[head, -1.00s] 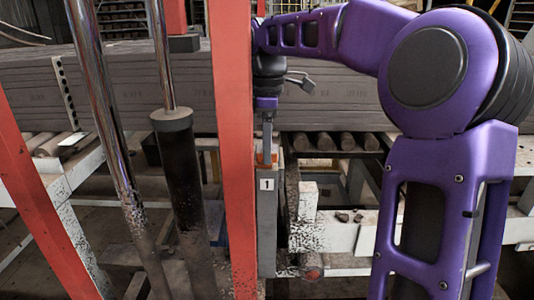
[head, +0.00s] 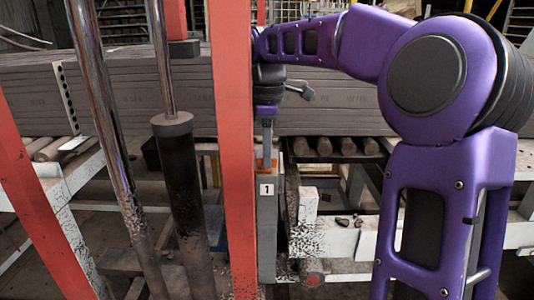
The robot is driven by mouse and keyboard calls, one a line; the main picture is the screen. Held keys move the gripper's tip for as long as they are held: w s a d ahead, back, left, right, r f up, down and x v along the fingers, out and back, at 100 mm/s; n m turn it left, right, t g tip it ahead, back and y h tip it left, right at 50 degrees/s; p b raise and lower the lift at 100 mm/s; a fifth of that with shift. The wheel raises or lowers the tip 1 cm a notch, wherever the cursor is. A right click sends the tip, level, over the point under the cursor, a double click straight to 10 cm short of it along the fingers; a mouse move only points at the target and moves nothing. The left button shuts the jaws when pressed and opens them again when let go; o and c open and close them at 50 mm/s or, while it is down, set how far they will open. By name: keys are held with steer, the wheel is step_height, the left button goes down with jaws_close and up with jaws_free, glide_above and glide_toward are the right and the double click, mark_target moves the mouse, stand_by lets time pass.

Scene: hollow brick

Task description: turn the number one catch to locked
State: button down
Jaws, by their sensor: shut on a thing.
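The number one catch stands on a grey post (head: 267,235) with a white label "1" (head: 266,190), just right of the red upright. An orange-red part (head: 272,165) shows at the top of this post, above the label; it appears to be the catch's handle. My gripper (head: 267,145) points down from the end of my purple arm and is shut on this orange-red part. The red upright hides the left side of the catch and of my gripper, and the fingertips are small here. The exact angle of the catch is hard to tell.
The red upright (head: 232,150) stands close to the left of my gripper. A dark cylinder with a chrome rod (head: 183,180) and another chrome rod (head: 112,130) are further left. Stacked grey boards (head: 340,105) lie behind, over rollers (head: 335,146). A white beam (head: 345,240) runs right of the post.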

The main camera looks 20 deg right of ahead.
steer(key=shift+r+m, duration=0.15)
steer(key=shift+m, duration=0.15)
steer(key=m+p, duration=0.3)
steer(key=shift+a+r+m, duration=0.1)
steer(key=shift+m, duration=0.2)
steer(key=m+p, duration=0.3)
steer(key=m, duration=0.1)
steer(key=shift+m, duration=0.3)
steer(key=m+p, duration=0.2)
steer(key=m, duration=0.7)
steer(key=shift+f, duration=0.2)
steer(key=c, duration=0.9)
jaws_free()
steer(key=shift+r, duration=0.1)
